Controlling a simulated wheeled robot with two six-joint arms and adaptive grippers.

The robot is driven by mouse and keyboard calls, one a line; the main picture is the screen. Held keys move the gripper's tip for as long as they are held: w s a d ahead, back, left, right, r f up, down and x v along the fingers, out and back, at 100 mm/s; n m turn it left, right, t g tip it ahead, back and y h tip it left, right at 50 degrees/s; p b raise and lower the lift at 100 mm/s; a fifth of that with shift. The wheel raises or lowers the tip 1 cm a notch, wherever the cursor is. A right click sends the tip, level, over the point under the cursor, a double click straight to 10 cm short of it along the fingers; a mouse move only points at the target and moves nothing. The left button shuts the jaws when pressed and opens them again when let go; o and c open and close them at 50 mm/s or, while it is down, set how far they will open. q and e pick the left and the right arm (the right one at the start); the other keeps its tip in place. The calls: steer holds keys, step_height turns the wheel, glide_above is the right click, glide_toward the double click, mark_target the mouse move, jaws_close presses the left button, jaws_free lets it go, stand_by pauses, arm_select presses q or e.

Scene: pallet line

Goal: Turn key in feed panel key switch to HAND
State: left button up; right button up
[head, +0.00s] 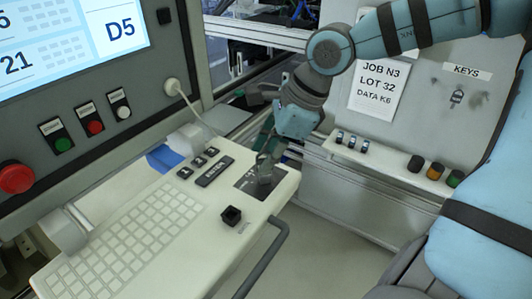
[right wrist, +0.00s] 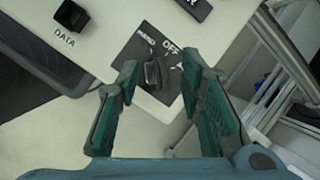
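The key switch plate (head: 244,184) is a dark square at the right end of the pale console shelf in the head view. In the right wrist view the plate (right wrist: 142,52) carries the label OFF and a smaller label that looks like HAND. A dark key (right wrist: 154,76) stands in the switch. My right gripper (head: 266,160) points down over the plate. In the right wrist view its two green fingers (right wrist: 160,70) are apart, one on each side of the key, with gaps visible. My left gripper is out of view.
A black square DATA socket (head: 231,215) stands near the shelf's front edge. A keyboard (head: 135,235) lies to the left. A grey rail (head: 262,262) runs along the shelf front. A grey panel with a KEYS label (head: 467,71) stands at the right.

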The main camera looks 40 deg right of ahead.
steer(key=shift+a+f, duration=0.1)
steer(key=shift+f, duration=0.15)
steer(key=shift+w+d, duration=0.1)
steer(key=shift+d, duration=0.15)
steer(key=shift+c, duration=0.8)
jaws_close()
steer(key=shift+a, duration=0.1)
